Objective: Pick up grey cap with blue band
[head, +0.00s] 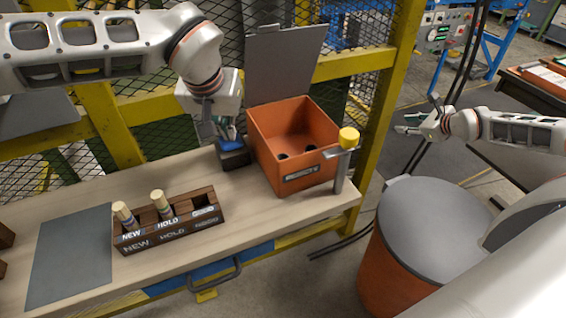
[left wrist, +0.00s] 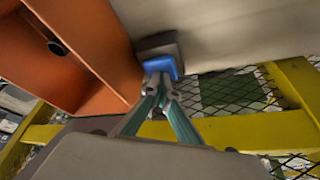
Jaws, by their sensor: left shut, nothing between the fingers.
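A dark grey block-like thing (head: 236,161) with a blue part (head: 230,145) on its upper side stands on the bench, left of the orange bin. It fits the grey cap with blue band, but its shape is partly hidden by the gripper. My left gripper (head: 229,138) points down at the blue part, shut and empty. In the left wrist view the shut fingertips (left wrist: 160,82) are right at the blue part (left wrist: 160,66), with the grey body (left wrist: 158,45) beyond. I cannot tell whether they touch. My right gripper (head: 415,115) is open and empty, over the floor at the right.
The orange bin (head: 262,150) has a raised grey lid (head: 285,65); a post with a yellow knob (head: 348,138) stands at its right. A dark wooden rack (head: 135,241) holds two pegs in front. A grey mat (head: 70,258) lies left. Yellow-framed mesh stands behind.

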